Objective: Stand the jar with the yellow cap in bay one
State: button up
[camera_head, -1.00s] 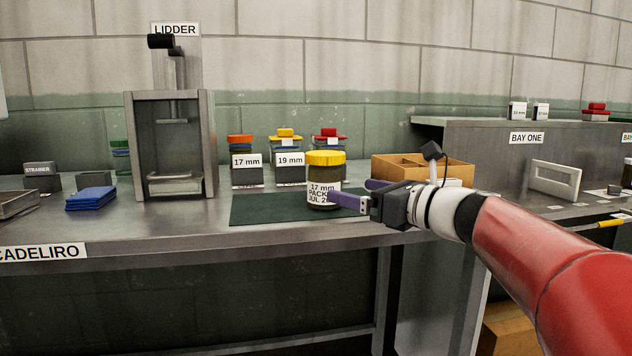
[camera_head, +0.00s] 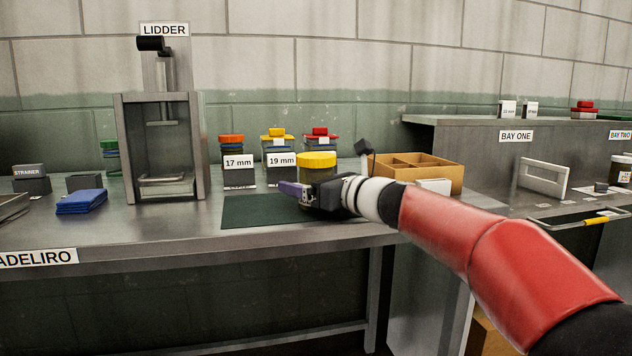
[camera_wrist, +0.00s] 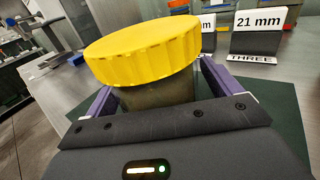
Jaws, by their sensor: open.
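The jar with the yellow cap (camera_head: 318,160) stands upright on a dark green mat (camera_head: 245,212) on the steel bench. My gripper (camera_head: 298,190) is at the jar from the front right, low on its body, and hides much of the label side. In the wrist view the yellow cap (camera_wrist: 145,48) fills the middle, and the purple fingers (camera_wrist: 150,95) lie open on either side of the jar body. Finger contact with the jar cannot be told. The sign BAY ONE (camera_head: 516,136) is on a grey panel at the right, above a bench area.
Jars with orange, yellow and red lids stand behind the mat by size signs (camera_head: 238,162). A cardboard divided box (camera_head: 418,172) stands right of the jar. The lidder frame (camera_head: 160,150) is at left. A pale upright frame (camera_head: 543,180) stands below BAY ONE.

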jog(key=c, duration=1.4)
jog(key=shift+r, duration=0.1)
